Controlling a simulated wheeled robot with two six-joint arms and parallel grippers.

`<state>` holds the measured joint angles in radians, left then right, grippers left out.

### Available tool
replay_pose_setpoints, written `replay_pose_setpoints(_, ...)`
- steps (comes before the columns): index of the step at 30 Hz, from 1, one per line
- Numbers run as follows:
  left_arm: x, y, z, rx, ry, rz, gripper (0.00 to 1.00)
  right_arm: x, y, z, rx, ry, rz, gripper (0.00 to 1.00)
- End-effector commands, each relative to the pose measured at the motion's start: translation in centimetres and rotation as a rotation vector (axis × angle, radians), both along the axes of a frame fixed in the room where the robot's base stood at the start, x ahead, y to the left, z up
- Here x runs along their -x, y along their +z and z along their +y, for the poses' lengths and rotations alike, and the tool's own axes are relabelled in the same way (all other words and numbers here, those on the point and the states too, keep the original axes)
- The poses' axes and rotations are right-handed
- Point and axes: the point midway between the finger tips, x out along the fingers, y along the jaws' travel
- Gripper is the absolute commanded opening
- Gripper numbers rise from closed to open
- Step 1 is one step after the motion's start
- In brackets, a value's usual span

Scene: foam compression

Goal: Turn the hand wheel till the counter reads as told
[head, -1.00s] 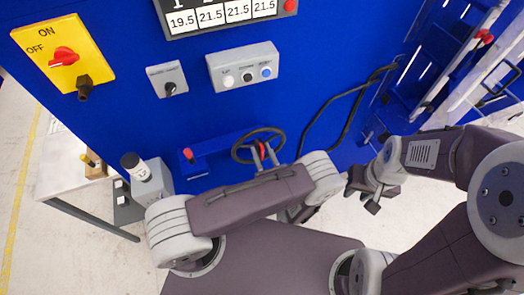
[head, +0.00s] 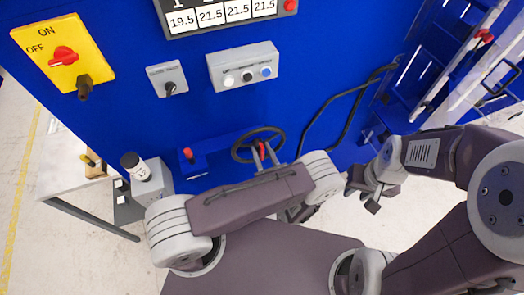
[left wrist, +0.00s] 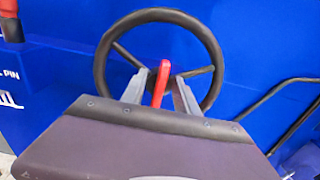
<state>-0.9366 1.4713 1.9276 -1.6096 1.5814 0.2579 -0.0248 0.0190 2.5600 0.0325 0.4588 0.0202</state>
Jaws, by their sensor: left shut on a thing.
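The dark hand wheel (head: 240,155) is on the blue machine's front, low in the head view. It fills the upper middle of the left wrist view (left wrist: 212,50). A red handle (left wrist: 161,80) stands at its lower rim. My left gripper (left wrist: 158,92) has its two grey fingers on either side of this handle and is shut on it. In the head view, my left arm hides the area below the wheel. A display board (head: 225,12) at the top shows 19.5, 21.5, 21.5 and 21.5; its upper part is cut off. My right gripper (head: 362,199) hangs empty, its fingers apart.
A red knob (head: 187,153) stands left of the wheel. A button box (head: 243,66), a small switch box (head: 167,79) and a yellow ON/OFF switch (head: 64,55) are above. A table (head: 65,165) stands left.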

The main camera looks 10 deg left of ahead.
Motion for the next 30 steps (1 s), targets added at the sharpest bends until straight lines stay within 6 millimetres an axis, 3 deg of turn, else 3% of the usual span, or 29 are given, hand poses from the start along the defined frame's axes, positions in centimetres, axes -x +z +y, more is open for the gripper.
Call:
replay_pose_setpoints(17,0.03,-0.19,0.09,-0.02,0.002,0.018,0.0,0.0,-0.14,0.0,0.0,0.0,0.0,0.31)
replay_pose_setpoints(30,0.11,-0.34,0.2,-0.275,0.003,0.19,0.0,0.0,-0.99,0.0,0.0,0.0,0.0,0.31)
